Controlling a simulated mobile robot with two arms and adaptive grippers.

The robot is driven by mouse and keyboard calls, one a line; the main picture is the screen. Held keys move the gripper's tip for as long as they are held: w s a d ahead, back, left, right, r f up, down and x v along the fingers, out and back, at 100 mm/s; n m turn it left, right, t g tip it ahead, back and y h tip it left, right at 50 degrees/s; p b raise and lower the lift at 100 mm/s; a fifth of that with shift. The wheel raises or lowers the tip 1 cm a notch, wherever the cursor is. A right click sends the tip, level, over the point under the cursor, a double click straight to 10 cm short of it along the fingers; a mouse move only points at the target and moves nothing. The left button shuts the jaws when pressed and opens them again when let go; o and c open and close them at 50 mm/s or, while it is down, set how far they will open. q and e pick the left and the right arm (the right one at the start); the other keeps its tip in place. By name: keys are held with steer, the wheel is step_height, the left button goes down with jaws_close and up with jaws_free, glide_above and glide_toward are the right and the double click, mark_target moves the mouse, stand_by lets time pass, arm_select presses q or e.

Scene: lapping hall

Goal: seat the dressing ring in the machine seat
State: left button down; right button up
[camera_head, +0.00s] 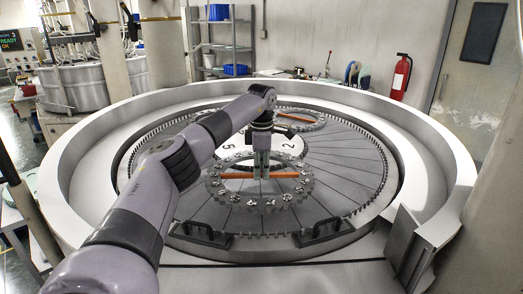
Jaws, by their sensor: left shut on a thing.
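A toothed grey dressing ring (232,198) with an orange crossbar (286,174) is at the near middle of the round lapping machine. My left gripper (262,174) points straight down over the middle of this ring and is shut on its crossbar. The ring looks level; I cannot tell whether it touches the segmented plate (345,168) or hangs just above it. A second ring with an orange bar (299,118) lies farther back, partly behind my left wrist. The machine seat cannot be made out clearly; my arm covers part of the plate's left side. My right gripper is not in view.
A toothed outer gear (378,190) and a high pale rim (448,165) surround the plate. A numbered white hub (285,143) is in the centre. Two dark handles (326,231) stand at the front edge. The right side of the plate is bare.

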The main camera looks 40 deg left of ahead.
mark_target(262, 198)
arm_select(q)
step_height(262, 198, down, 2)
steer(key=shift+d+f+p, duration=0.1)
steer(key=shift+p, duration=0.2)
steer(key=shift+f, duration=0.6)
step_height(262, 198, down, 4)
steer(key=shift+r+p, duration=0.25)
steer(key=shift+p, duration=0.5)
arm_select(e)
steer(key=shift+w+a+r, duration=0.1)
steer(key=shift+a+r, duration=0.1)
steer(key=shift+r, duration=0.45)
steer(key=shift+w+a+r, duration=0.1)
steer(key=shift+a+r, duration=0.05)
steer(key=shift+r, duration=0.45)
arm_select(q)
steer(key=c, duration=2)
jaws_free()
steer(key=shift+s+f, duration=0.1)
steer(key=shift+f, duration=0.05)
steer(key=shift+c, duration=0.2)
steer(key=o, duration=0.4)
steer(key=shift+d, duration=0.1)
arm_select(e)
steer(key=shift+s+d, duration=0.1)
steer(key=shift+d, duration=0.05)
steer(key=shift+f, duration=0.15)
